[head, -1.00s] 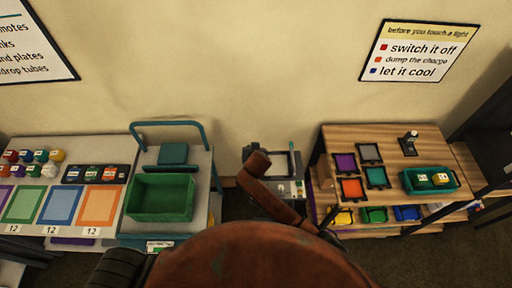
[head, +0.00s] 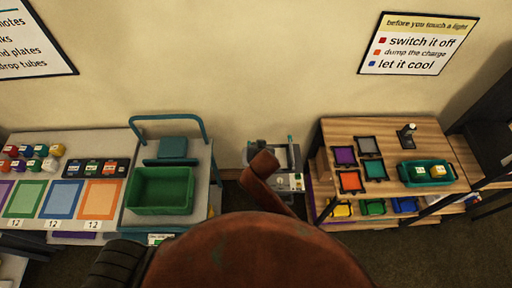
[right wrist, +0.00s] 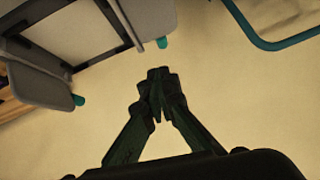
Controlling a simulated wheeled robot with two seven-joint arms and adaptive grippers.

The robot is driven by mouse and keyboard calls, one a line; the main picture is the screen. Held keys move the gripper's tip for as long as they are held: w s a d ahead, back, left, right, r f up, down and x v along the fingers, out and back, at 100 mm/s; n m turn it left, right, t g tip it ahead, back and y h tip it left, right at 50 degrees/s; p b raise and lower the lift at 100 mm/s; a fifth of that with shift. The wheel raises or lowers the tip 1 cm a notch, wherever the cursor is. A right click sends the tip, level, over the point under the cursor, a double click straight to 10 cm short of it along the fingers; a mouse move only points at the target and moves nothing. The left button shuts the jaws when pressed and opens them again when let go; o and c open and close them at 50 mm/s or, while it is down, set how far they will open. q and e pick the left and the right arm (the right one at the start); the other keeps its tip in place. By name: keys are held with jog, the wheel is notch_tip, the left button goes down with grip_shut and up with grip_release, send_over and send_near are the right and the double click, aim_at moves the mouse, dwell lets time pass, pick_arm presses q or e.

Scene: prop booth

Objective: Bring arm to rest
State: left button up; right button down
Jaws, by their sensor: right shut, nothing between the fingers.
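My right gripper (right wrist: 158,85) shows in the right wrist view with its dark fingers drawn together at the tips. Nothing is between them, and they are against plain tan background. In the head view a rust-coloured arm link of mine (head: 262,180) stands in front of a small grey stand between the cart and the wooden table. The right gripper itself cannot be made out in the head view. My left gripper is not in either view.
A green bin (head: 162,192) sits on a grey cart with a teal handle (head: 168,120). A wooden table (head: 340,132) at right holds coloured trays and a teal bin (head: 427,183). In the right wrist view, grey panels (right wrist: 40,85) and a teal rail (right wrist: 265,42) lie near the top.

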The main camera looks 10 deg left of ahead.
jog(key=shift+v, duration=1.65)
